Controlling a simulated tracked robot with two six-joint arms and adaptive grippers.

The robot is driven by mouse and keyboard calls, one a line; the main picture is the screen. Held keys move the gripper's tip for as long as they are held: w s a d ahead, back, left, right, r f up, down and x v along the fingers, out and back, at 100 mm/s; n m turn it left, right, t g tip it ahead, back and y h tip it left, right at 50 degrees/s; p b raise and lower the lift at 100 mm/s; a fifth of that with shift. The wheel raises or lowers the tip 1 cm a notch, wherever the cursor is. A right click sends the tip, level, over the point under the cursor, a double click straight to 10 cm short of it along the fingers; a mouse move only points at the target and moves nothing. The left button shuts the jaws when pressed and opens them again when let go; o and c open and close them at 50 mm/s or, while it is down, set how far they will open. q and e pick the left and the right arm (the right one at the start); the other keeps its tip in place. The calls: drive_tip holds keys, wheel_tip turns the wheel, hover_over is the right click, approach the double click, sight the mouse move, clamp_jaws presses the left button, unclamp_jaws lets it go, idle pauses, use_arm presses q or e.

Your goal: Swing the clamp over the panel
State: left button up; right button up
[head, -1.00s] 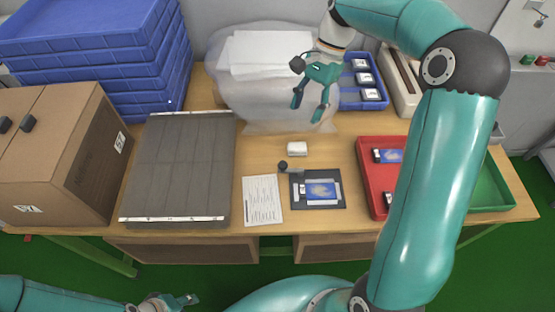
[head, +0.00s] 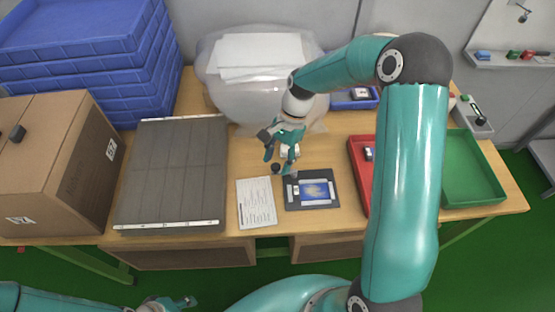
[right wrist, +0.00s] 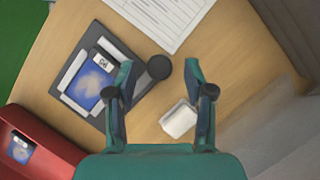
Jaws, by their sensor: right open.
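A blue-screened panel (head: 318,188) lies in a dark flat fixture (head: 332,204) on the table; the panel also shows in the right wrist view (right wrist: 88,85). The clamp, with a round black knob (right wrist: 159,67), stands at the fixture's corner; its knob (head: 276,168) is beside the panel, not over it. My right gripper (head: 280,165) is open above the clamp. In the right wrist view its fingertips (right wrist: 158,70) are on either side of the knob, and contact cannot be told. My left gripper (head: 184,301) is low at the front, its jaws unclear.
A white block (right wrist: 180,119) lies near the right fingers. A printed sheet (head: 256,202) lies left of the fixture. A red bin (head: 358,172) and a green tray (head: 490,180) are on the right, a grey slatted board (head: 172,175) on the left.

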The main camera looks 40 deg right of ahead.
drive_tip(key=shift+a+f, duration=0.15)
drive_tip(key=shift+f, duration=0.15)
clamp_jaws()
